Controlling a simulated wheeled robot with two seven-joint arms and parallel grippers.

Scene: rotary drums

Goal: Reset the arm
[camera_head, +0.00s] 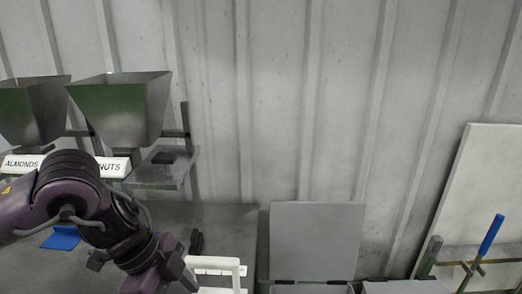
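My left arm (85,200), purple and black, comes in from the left and bends down toward the lower middle. My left gripper (180,272) is at the bottom edge, close beside a white frame-like object (220,266). Its fingers are partly cut off, so I cannot tell whether they are open or touch the white object. My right arm and gripper are not in view.
Two metal hoppers (120,105) stand at the back left, above labels (24,163) reading "ALMONDS" and partly hidden "NUTS". A blue item (62,238) lies on the grey table (228,220). A grey panel (315,238) stands centre; a blue-handled lever (490,236) is at right.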

